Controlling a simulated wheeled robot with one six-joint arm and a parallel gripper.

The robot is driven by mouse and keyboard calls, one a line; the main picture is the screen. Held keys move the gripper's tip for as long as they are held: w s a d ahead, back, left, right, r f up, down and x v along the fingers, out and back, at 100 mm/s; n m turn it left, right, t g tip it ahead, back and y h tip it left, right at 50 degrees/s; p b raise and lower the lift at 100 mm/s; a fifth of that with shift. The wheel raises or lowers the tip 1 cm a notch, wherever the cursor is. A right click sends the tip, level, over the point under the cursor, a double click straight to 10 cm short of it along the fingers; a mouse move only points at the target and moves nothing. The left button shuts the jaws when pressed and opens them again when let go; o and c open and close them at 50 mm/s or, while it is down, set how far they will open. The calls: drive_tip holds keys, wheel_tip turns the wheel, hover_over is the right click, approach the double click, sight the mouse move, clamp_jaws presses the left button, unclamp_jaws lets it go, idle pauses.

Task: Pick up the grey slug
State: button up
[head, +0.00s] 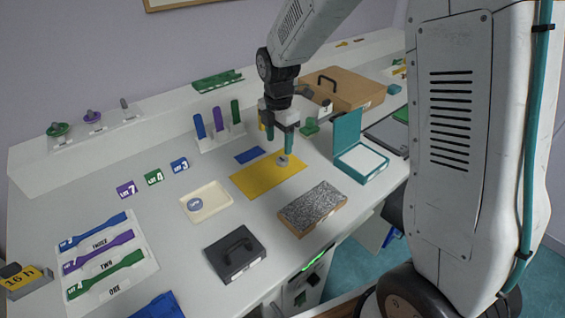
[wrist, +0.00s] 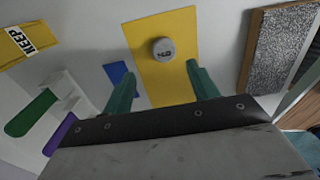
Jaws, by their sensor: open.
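The grey slug (head: 283,160) is a short round disc lying on the yellow mat (head: 252,183). In the wrist view the slug (wrist: 163,49) shows dark marks on its top and sits on the yellow mat (wrist: 180,88), ahead of the fingers and between their lines. My gripper (head: 283,150) has teal fingers and is over the mat, close to the slug in the head view. In the wrist view my gripper (wrist: 160,82) has its fingers wide apart with nothing between them. The exact height of the fingertips above the slug cannot be told.
A speckled block (head: 312,207) lies right of the mat, and an open teal box (head: 360,160) stands behind it. A cream tray (head: 206,201) with a grey disc (head: 195,204) is to the left. A rack (head: 220,138) with coloured upright pieces stands behind the mat.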

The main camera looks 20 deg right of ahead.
sight(283, 159)
drive_tip(key=f, duration=0.3)
drive_tip(key=d+f, duration=0.1)
drive_tip(key=shift+s+f, duration=0.3)
drive_tip(key=shift+f, duration=0.5)
drive_tip(key=c, duration=1.1)
